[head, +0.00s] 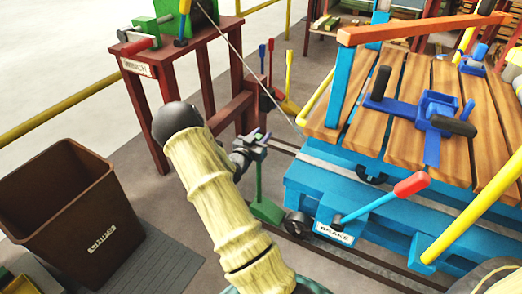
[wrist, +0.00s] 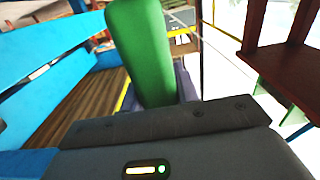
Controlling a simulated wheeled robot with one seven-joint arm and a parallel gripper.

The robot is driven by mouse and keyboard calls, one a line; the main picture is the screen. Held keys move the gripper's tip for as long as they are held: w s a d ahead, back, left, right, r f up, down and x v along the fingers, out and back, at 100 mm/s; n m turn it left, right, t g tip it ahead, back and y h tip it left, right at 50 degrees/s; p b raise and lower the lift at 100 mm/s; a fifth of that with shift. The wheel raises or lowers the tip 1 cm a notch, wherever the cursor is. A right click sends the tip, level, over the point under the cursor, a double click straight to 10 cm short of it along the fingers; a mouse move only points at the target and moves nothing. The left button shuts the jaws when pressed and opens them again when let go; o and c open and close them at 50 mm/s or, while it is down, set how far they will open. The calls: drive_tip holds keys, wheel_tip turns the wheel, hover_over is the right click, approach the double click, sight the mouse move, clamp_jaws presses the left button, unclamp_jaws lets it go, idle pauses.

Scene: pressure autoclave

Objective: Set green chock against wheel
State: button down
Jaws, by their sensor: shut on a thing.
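The green chock (head: 266,211) has a tall upright handle and a wider foot low beside the rail. My gripper (head: 259,143) is shut on the top of its handle. In the wrist view the green chock (wrist: 140,50) rises from between the jaws, partly hidden by my gripper's body. A dark wheel (head: 297,223) of the blue cart (head: 330,194) is just right of the chock's foot. I cannot tell whether the foot touches the wheel or the rail.
A red-handled brake lever (head: 385,200) sticks out from the cart's side. A red winch stand (head: 186,92) is behind my arm, and a taut cable (head: 247,72) runs from it to the cart. A brown bin (head: 70,207) stands left. Floor between bin and rail is open.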

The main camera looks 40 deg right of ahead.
idle(0.3)
drive_tip(key=shift+f+b, duration=1)
drive_tip(key=shift+f, duration=1.35)
drive_tip(key=c, duration=1)
unclamp_jaws()
drive_tip(key=shift+c, duration=0.2)
drive_tip(key=p+v, duration=0.4)
drive_tip(key=v, duration=0.8)
